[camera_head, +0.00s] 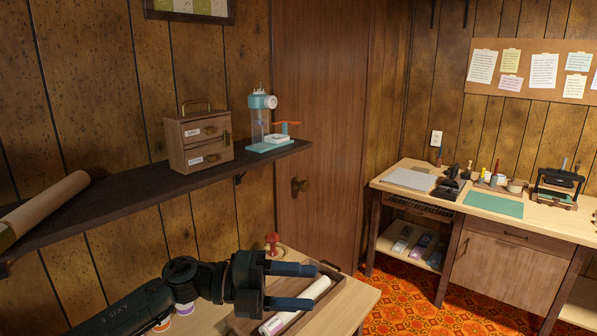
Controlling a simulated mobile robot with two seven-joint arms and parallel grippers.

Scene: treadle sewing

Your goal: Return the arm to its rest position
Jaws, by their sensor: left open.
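My left gripper (301,286) comes in from the lower left on its dark arm. Its two blue-grey fingers are apart and point right, with nothing between them that I can see it holding. It is over a wooden tray (338,284) on a light wooden table (359,303). A white roll (308,299) lies in the tray, partly behind the lower finger; I cannot tell whether they touch. My right gripper does not show.
A red knobbed object (273,243) stands behind the gripper. A dark wall shelf (130,203) above the arm holds a small drawer box (198,140), a teal device (262,125) and a long roll (45,208). A workbench (470,196) stands at the right, beyond open patterned floor (400,295).

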